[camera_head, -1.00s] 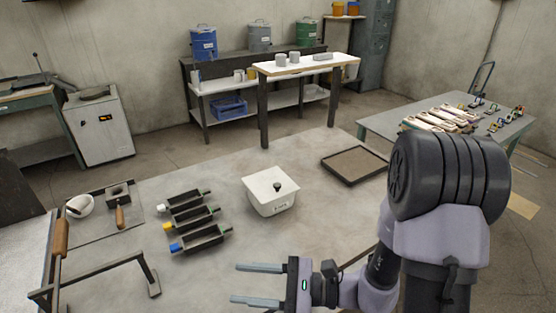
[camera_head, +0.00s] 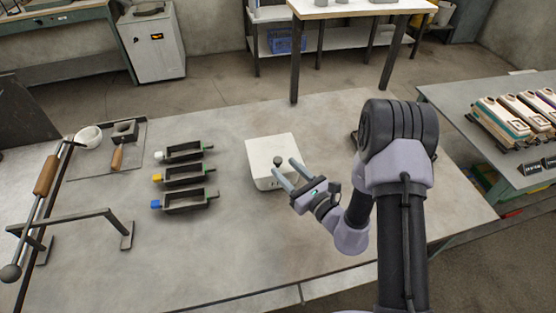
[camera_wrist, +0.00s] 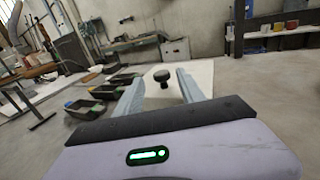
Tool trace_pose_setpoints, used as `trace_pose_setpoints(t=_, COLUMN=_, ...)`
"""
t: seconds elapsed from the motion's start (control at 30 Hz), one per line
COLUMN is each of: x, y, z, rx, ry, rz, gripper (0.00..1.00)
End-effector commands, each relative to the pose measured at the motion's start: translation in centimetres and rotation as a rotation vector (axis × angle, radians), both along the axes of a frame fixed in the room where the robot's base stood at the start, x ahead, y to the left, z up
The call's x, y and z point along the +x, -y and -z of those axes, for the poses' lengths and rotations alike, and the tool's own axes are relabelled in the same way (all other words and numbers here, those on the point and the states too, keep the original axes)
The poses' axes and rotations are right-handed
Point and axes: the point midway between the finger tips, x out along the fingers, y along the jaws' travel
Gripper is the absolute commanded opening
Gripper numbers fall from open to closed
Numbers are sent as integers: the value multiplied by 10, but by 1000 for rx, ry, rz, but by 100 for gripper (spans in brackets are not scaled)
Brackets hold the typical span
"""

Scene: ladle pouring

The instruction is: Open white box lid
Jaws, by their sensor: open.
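The white box (camera_head: 262,178) stands on the grey table with its white lid (camera_head: 262,149) on it. A dark round knob (camera_head: 278,161) sits on the lid. My gripper (camera_head: 287,172) is open, its two pale fingers pointing at the knob from the lower right, over the box's near right part. In the wrist view the knob (camera_wrist: 162,75) shows between the open fingers (camera_wrist: 160,88), a little beyond their tips. The lid (camera_wrist: 204,72) shows behind it. No contact between fingers and knob is visible.
Three dark moulds (camera_head: 184,175) with coloured ends lie left of the box. A metal stand (camera_head: 75,222) with a wooden-handled ladle (camera_head: 45,176) is at far left. A white bowl (camera_head: 88,137) sits at back left. The table in front of the box is clear.

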Motion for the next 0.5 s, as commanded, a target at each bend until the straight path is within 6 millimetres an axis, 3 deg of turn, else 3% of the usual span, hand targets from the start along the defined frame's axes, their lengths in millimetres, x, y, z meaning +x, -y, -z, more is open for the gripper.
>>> trace_pose_setpoints(t=0.2, x=30, y=-24, z=1, rx=0, ry=1, rz=-1, gripper=46)
trace_pose_setpoints(t=0.5, x=39, y=-31, z=0, rx=2, ry=-1, rz=1, gripper=46)
